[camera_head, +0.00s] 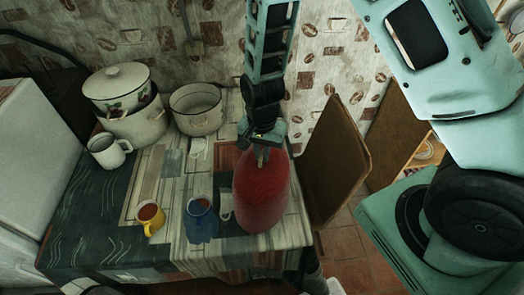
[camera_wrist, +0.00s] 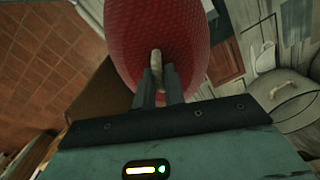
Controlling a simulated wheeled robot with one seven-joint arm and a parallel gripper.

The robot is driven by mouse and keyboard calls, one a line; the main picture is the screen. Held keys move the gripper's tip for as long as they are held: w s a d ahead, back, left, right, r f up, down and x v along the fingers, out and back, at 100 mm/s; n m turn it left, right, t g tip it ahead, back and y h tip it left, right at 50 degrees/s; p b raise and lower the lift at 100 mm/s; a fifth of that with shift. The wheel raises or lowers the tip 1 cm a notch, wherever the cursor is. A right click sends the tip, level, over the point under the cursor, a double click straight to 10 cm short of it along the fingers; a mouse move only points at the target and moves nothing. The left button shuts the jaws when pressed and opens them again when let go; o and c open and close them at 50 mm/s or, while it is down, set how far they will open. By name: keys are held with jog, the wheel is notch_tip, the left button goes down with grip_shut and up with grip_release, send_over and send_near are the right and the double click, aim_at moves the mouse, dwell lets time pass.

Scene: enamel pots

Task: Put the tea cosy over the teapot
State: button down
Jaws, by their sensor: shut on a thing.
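The tea cosy (camera_head: 262,195) is a tall, red, textured dome at the right part of the table. My gripper (camera_head: 262,152) is above it, shut on the pale loop (camera_wrist: 156,62) at its top. The cosy (camera_wrist: 135,30) fills the top middle of the wrist view. I cannot make out a whole teapot. A small pale shape (camera_head: 226,203) shows at the cosy's left edge and may be part of it. The cosy hides what is behind or under it, and I cannot tell whether its rim touches the table.
A blue cup (camera_head: 202,218) stands close left of the cosy, a yellow mug (camera_head: 151,218) further left. A white mug (camera_head: 108,150), stacked pots (camera_head: 133,122) and an open pot (camera_head: 197,108) stand behind. A brown chair back (camera_head: 335,160) rises at the table's right.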

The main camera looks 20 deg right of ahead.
jog(key=c, duration=0.9)
grip_release()
jog(key=shift+r+p, duration=3.1)
jog(key=shift+r, duration=0.45)
jog(key=shift+a, duration=0.1)
